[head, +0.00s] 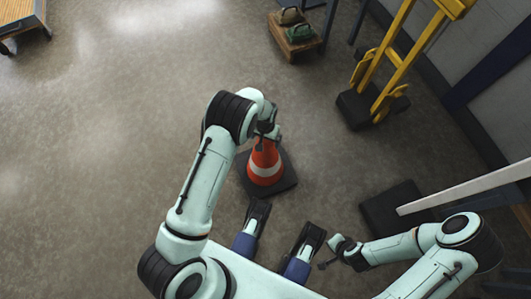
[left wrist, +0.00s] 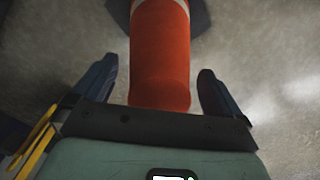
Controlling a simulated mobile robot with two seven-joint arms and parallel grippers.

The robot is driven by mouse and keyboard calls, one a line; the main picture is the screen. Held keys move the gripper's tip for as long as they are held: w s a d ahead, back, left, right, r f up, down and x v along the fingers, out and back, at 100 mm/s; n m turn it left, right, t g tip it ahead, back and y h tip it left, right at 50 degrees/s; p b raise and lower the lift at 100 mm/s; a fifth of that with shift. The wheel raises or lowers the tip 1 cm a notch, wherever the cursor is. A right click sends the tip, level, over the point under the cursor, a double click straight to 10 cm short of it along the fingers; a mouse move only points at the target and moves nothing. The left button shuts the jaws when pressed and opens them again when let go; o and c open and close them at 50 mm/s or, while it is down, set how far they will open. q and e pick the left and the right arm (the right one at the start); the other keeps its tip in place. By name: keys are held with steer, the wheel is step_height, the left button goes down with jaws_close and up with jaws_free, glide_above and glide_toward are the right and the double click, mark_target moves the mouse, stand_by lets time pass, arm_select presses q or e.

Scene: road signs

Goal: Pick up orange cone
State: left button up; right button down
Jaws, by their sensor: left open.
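The orange cone (head: 264,164) with a white band and a dark square base stands upright on the floor in front of me in the head view. My left gripper (head: 267,138) is at the cone's top and partly hides it. In the left wrist view the cone's orange top (left wrist: 160,60) lies between the two spread fingers of my left gripper (left wrist: 160,92).
A yellow hand truck (head: 385,70) stands at the upper right. A small wooden stand (head: 295,38) with shoes or similar items is at the top. A white bar on a dark base (head: 392,208) is at the right. The floor left of the cone is clear.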

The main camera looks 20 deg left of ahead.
arm_select(q)
jaws_close()
steer(key=shift+w+r, duration=0.1)
stand_by(0.3)
